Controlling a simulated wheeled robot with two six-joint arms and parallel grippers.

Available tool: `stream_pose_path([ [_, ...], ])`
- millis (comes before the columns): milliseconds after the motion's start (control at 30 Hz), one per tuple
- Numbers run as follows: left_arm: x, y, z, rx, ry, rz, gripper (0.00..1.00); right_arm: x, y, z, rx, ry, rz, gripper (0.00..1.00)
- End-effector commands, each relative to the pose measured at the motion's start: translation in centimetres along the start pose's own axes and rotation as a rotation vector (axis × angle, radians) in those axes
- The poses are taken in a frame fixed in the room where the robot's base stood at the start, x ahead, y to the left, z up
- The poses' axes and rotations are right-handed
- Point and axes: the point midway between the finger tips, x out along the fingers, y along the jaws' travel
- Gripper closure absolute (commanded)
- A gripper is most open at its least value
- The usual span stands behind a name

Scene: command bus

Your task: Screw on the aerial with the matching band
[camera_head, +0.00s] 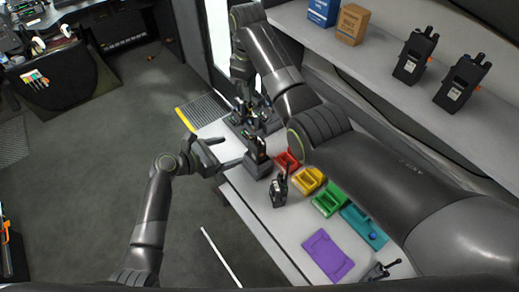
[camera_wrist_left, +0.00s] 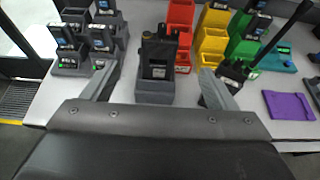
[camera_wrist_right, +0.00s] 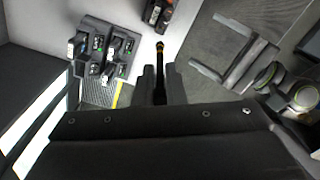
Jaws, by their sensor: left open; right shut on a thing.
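My right gripper (camera_wrist_right: 160,72) is shut on a thin black aerial (camera_wrist_right: 160,60) with a yellow band (camera_wrist_right: 160,44) near its far end. My left gripper (camera_head: 232,151) is open and empty beside the bench. A dark radio (camera_head: 257,149) stands upright in a grey holder (camera_head: 257,169); in the left wrist view this holder (camera_wrist_left: 154,92) lies between and beyond the open fingers. The radio also shows partly in the right wrist view (camera_wrist_right: 156,13), apart from the held aerial. Any band on this radio is too small to tell.
Another radio (camera_head: 278,190) with an aerial stands right of the holder. Red (camera_head: 287,161), yellow (camera_head: 308,180), green (camera_head: 330,200) and teal (camera_head: 364,226) trays line the bench. A purple mat (camera_head: 328,255) lies nearer. Grey holders with devices (camera_wrist_right: 103,45) stand at the bench's far end.

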Motion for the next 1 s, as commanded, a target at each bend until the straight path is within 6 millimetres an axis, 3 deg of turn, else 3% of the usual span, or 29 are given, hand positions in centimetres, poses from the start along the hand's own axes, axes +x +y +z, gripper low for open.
stream_pose_path([
  [367, 1.1, 0.0, -0.1, 0.001, 0.000, 0.001, 0.20, 0.1, 0.0, 0.0, 0.003, 0.001, 0.000, 1.00],
  [1000, 9.7, 0.0, -0.1, 0.001, 0.002, 0.001, 0.20, 0.1, 0.0, 0.0, 0.004, 0.001, 0.000, 1.00],
])
